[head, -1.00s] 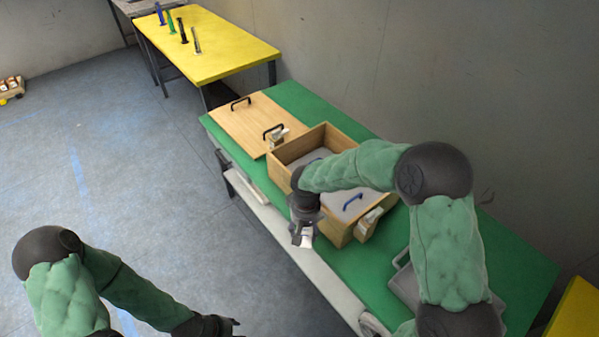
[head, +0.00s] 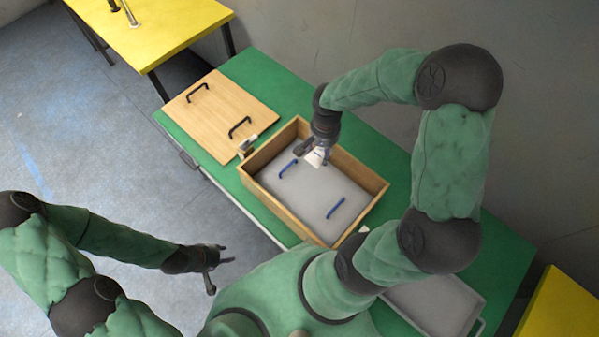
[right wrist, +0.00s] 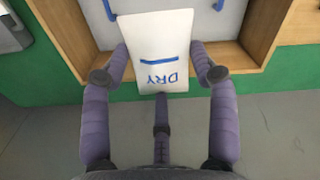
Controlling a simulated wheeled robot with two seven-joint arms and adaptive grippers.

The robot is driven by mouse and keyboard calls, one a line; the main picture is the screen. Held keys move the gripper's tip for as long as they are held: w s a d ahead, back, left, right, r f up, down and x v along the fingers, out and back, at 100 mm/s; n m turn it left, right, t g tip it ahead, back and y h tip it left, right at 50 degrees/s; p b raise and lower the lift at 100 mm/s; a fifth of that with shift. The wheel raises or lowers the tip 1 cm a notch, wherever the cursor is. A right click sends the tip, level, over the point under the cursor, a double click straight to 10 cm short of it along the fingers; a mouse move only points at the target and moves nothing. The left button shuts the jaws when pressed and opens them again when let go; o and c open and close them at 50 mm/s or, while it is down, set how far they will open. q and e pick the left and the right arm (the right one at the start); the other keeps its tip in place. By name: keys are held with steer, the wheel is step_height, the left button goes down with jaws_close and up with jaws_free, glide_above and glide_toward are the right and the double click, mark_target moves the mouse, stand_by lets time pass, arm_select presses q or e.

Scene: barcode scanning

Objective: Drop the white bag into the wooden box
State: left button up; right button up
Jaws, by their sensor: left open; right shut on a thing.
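The wooden box (head: 378,201) stands open on the green table, with a grey panel (head: 318,202) with two blue handles inside it. My right gripper (head: 315,156) is over the far left part of the box, shut on the white bag (head: 317,157). In the right wrist view the bag (right wrist: 153,40) shows the blue word "DRY" between the fingers, with the box's wooden wall (right wrist: 228,56) behind it. My left gripper (head: 215,262) is open and empty, low at the left, away from the box and beside the table.
A wooden lid (head: 218,115) with two black handles lies on the green table (head: 268,70) left of the box. A small item (head: 247,146) is by the box's left corner. A grey tray (head: 435,305) lies at the near right. A yellow table (head: 165,25) stands at the far left.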

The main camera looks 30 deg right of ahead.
steer(key=shift+s+f+b, duration=0.15)
steer(key=shift+f+b, duration=0.4)
steer(key=shift+f, duration=0.25)
step_height(320, 180, down, 4)
steer(key=shift+f+b, duration=0.15)
steer(key=shift+b, duration=1.1)
steer(key=o, duration=1.2)
step_height(320, 180, up, 12)
steer(key=shift+r, duration=0.1)
